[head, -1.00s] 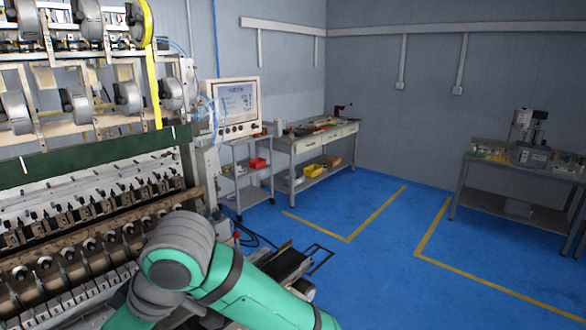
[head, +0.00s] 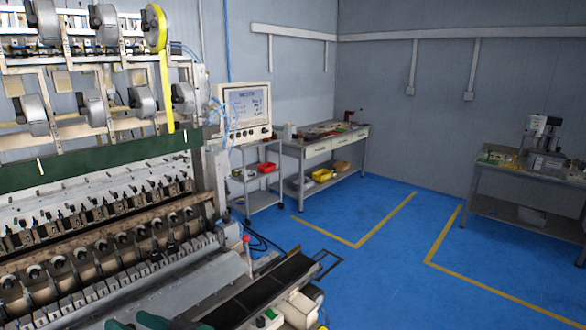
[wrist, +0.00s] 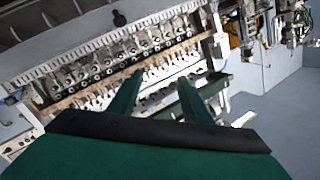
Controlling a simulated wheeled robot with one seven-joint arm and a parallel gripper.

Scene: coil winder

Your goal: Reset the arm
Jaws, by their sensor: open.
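My gripper (wrist: 158,88) shows in the wrist view with its two green fingers spread apart. Nothing is between the fingers. Behind them is the coil winder, with its row of round spindles (wrist: 118,66). The distance from the fingertips to the machine is hard to tell. In the head view, only small green and grey parts of my arm (head: 152,321) show at the bottom edge. The coil winder (head: 100,158) fills the left side of the head view.
A black conveyor-like strip (head: 262,290) juts out at the machine's front right. A monitor (head: 244,108) hangs at its far end. A grey cart (head: 258,180), a workbench (head: 320,147) and another table (head: 525,175) stand farther off. The blue floor (head: 390,260) between them is clear.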

